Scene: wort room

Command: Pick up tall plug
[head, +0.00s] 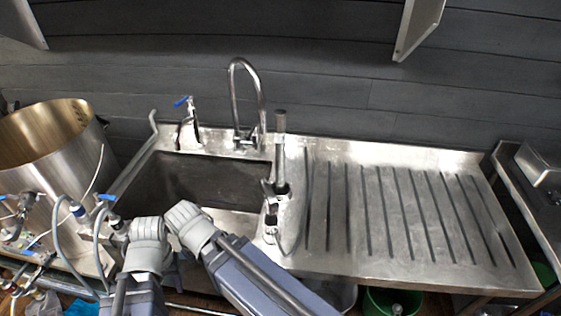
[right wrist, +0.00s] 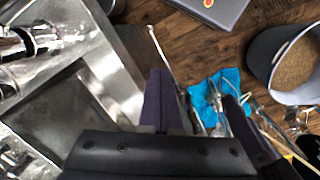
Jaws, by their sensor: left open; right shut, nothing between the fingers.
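The tall plug (head: 281,150) looks like a slim grey metal tube with a dark top. It stands upright at the right rim of the sink (head: 190,180), beside the ribbed drainboard. My left arm reaches up over the front of the sink, left of the plug and apart from it; its gripper is open, but its fingers are hard to make out in the head view. My right gripper (right wrist: 200,110) shows in the right wrist view with dark fingers, shut and empty, above the sink's front edge. The tall plug cannot be clearly told in the right wrist view.
Small chrome and black fittings (head: 270,215) sit on the rim just in front of the plug. A curved faucet (head: 260,95) and a blue-handled tap (head: 191,120) stand behind the sink. A large metal pot (head: 50,155) and hoses crowd the left. The drainboard (head: 400,215) is clear.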

